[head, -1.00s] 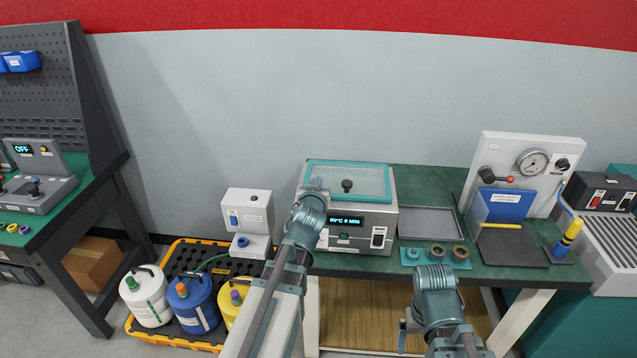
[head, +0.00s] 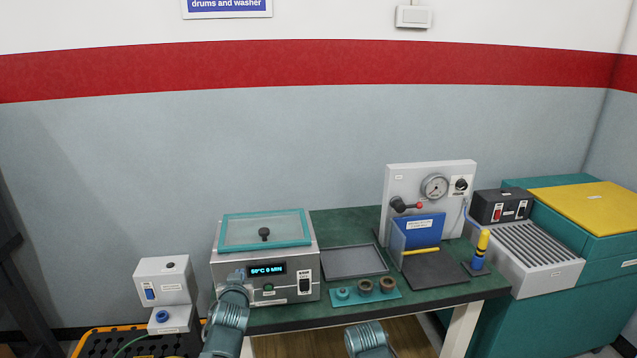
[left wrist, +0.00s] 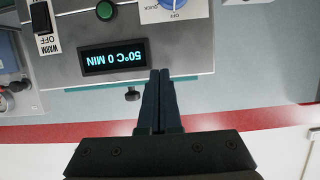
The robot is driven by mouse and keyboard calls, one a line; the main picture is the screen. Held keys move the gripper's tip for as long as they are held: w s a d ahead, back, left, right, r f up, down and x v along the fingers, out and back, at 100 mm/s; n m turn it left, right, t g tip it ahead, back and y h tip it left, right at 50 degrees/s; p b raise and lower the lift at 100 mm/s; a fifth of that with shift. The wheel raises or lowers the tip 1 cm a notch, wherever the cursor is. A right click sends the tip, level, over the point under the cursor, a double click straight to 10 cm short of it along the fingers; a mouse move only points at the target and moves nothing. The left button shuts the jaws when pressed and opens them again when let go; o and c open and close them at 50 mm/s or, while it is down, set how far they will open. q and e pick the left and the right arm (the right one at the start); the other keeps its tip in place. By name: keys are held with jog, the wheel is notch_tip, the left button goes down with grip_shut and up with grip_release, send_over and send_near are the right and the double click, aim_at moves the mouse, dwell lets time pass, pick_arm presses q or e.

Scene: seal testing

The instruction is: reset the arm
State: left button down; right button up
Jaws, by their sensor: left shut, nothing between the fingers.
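My left arm comes up from the bottom of the head view, and my left gripper (head: 236,278) is in front of the left part of the heated box's front panel. In the left wrist view the two dark fingers (left wrist: 160,100) are pressed together with nothing between them. They point at the box's front (left wrist: 195,45), just beside the display (left wrist: 113,57), which reads 50°C 0 MIN. Whether they touch the panel, I cannot tell. Part of my right arm shows at the bottom of the head view; its gripper is out of view.
The heated box (head: 264,230) has a teal-framed lid, down. Right of it are a grey tray (head: 353,262), a teal holder (head: 385,296) with rings, and a gauge panel (head: 405,175). A white dispenser (head: 165,280) stands left. A grooved unit (head: 530,255) is at right.

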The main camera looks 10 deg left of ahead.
pick_arm(q)
jog(key=s+d+f+m+g+h+p, duration=0.1)
jog(key=s+d+f+m+g, duration=0.1)
jog(key=s+d+f+g, duration=0.4)
jog(key=s+d+f+m+g+h+p, duration=0.1)
jog(key=s+d+f+g, duration=0.2)
jog(key=d, duration=0.5)
jog(key=s+d+f+m+g, duration=0.1)
jog(key=s+d+m+g, duration=0.1)
jog(key=s+d, duration=0.2)
jog(key=s+d+f+m+g+p, duration=0.1)
jog(key=s+d+g, duration=0.2)
jog(key=s, duration=0.6)
jog(key=shift+s+d+f+m+h, duration=0.3)
jog(key=shift+s+d+m, duration=0.1)
jog(key=shift+d, duration=0.1)
jog(key=c, duration=1.6)
grip_release()
jog(key=shift+w, duration=0.1)
